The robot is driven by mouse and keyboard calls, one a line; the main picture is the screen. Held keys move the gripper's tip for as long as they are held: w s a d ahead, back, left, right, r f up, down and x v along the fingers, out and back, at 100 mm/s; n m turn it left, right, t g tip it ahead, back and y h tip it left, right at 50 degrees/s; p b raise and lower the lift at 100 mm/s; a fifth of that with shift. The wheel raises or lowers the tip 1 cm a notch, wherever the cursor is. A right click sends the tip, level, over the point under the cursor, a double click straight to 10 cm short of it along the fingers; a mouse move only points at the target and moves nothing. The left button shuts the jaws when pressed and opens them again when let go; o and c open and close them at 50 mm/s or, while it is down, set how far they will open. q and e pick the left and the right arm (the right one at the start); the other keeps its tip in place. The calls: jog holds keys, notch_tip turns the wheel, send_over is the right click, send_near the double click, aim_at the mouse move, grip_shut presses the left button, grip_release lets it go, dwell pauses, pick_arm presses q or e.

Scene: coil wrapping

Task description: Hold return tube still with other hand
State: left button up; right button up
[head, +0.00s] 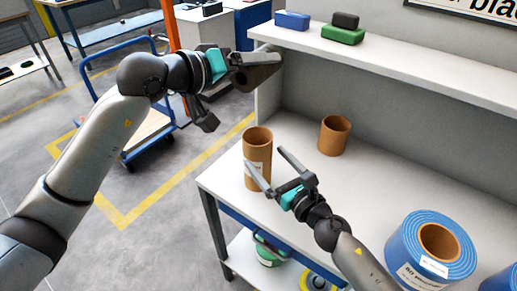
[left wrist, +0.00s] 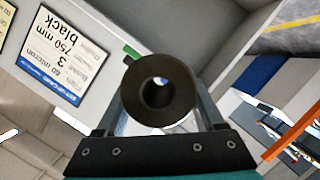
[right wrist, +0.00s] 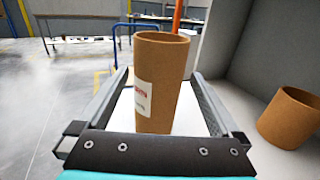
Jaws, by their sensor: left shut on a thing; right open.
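A brown cardboard tube (head: 257,143) with a white label stands upright at the table's left end. It also shows in the right wrist view (right wrist: 162,75), with part of its red label text. My right gripper (head: 264,163) is open, with one finger on each side of this tube in the right wrist view; I see no clear contact. My left gripper (head: 262,58) is shut on a dark roll (head: 257,76), held up beside the shelf's left end. The left wrist view shows the roll (left wrist: 181,94) end-on, with a round hole through its core.
A second brown tube (head: 334,135) stands farther back on the white table (head: 375,190). A blue roll (head: 430,250) with a cardboard core lies at the right. A shelf (head: 400,62) above holds blue and green boxes. The table's left edge is close to the labelled tube.

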aim_at(251, 142)
jog(key=shift+x, duration=2.65)
